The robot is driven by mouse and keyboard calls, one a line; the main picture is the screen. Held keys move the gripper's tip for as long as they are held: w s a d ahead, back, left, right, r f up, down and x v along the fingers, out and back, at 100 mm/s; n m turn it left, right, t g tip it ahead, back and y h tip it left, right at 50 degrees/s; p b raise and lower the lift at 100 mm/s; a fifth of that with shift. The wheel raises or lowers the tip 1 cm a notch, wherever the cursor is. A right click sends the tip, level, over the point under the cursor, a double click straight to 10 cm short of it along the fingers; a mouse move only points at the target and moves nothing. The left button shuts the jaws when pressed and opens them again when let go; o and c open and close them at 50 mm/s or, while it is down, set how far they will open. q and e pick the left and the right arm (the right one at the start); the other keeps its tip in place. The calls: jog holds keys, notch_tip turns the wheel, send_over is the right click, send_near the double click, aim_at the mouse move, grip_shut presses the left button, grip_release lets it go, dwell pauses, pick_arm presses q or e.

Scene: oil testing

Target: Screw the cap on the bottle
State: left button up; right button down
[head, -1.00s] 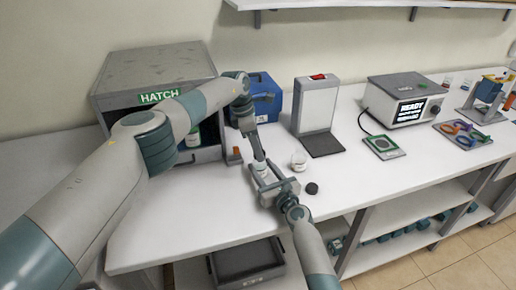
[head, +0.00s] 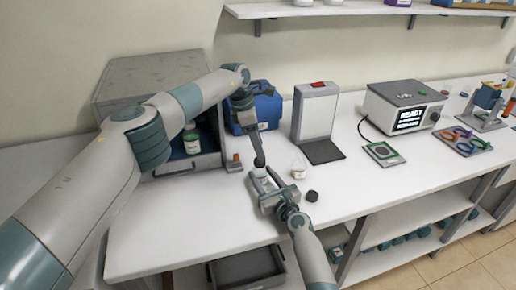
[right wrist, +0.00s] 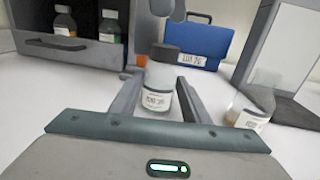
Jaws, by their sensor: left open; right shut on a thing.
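A small clear bottle (right wrist: 157,88) with a white label stands upright between the fingers of my right gripper (right wrist: 158,79), which is shut on it. A dark cap (right wrist: 164,52) sits on its top; whether it is tight I cannot tell. In the head view the bottle (head: 260,173) is partly hidden by my grippers, and my right gripper (head: 266,188) reaches it from the front. My left gripper (head: 259,161) is above the bottle, pointing down. In the right wrist view its open fingertips (right wrist: 168,10) show above the cap, apparently clear of it.
A conical flask (head: 299,168) with a little amber liquid stands just right of the bottle. The front table is clear.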

pick_arm(q)
jog(key=o, duration=0.6)
jog(key=shift+c, duration=0.2)
jog(key=v, duration=1.2)
pick_arm(e)
jog(key=c, duration=0.9)
grip_release()
pick_arm(q)
jog(key=shift+w, duration=0.1)
